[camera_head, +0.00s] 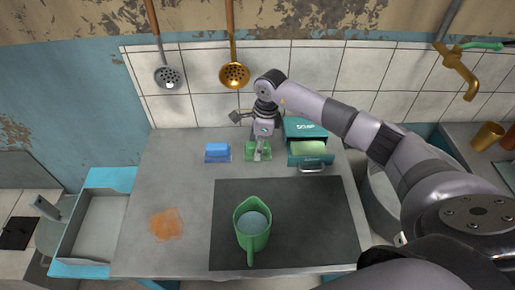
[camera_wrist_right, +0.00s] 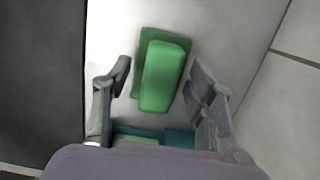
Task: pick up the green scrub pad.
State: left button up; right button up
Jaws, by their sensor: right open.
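The green scrub pad (camera_wrist_right: 163,76) lies on a flat green holder (camera_wrist_right: 143,45) on the grey counter. In the head view the holder (camera_head: 250,156) shows at the back of the counter, and my gripper partly covers the pad. My right gripper (camera_head: 259,152) is above it, pointing down. In the right wrist view the two fingers of this gripper (camera_wrist_right: 161,66) are apart, one on each side of the pad, with gaps showing between fingers and pad. Whether the fingertips are down at pad height is hard to tell. My left gripper is not in view.
A blue sponge (camera_head: 217,149) lies left of the green holder. A teal soap box (camera_head: 305,130) with an open drawer (camera_head: 311,161) stands close on the right. A green jug (camera_head: 252,231) stands on the dark mat (camera_head: 320,225). An orange stain (camera_head: 166,224) marks the counter (camera_head: 180,185).

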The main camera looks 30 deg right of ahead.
grip_shut()
dwell(0.7)
